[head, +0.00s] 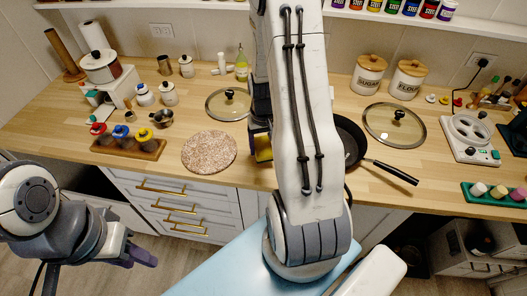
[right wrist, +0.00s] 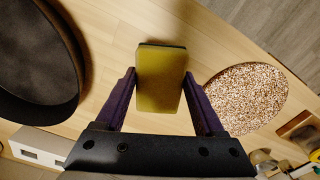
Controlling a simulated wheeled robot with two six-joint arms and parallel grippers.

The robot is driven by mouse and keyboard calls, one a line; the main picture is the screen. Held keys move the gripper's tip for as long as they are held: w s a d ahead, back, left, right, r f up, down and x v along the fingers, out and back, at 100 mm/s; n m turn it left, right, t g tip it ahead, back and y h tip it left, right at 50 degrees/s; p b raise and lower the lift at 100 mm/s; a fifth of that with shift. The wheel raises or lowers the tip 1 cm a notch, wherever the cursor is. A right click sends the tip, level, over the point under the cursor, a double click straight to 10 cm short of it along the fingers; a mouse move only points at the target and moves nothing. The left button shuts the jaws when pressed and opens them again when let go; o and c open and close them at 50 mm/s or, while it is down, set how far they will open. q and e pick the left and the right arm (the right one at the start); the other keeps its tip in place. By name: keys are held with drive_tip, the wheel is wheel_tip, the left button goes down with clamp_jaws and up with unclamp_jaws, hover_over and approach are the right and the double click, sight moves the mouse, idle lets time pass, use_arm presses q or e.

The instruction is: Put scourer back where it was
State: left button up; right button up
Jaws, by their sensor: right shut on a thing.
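The scourer (right wrist: 160,82) is a yellow block with a dark layer along its far edge. My right gripper (right wrist: 159,76) is shut on it, with one purple finger on each side. In the head view the scourer (head: 263,149) shows as a small yellow patch near the counter's front edge, and my right arm hides most of the right gripper. I cannot tell whether the scourer touches the counter. My left gripper (head: 142,257) is low at the left, in front of the drawers and away from the counter top; its opening is unclear.
A round speckled mat (head: 209,151) lies left of the scourer, and a black pan (head: 350,140) lies to the right. Glass lids (head: 229,104) and (head: 394,125) lie farther back. A spice rack (head: 128,147) stands at left. Bare wood shows between the mat and pan.

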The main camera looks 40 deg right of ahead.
sight(263, 148)
wheel_tip(263, 148, down, 3)
drive_tip(key=shift+f+p, duration=0.1)
drive_tip(key=shift+p, duration=0.3)
drive_tip(key=shift+f, duration=0.2)
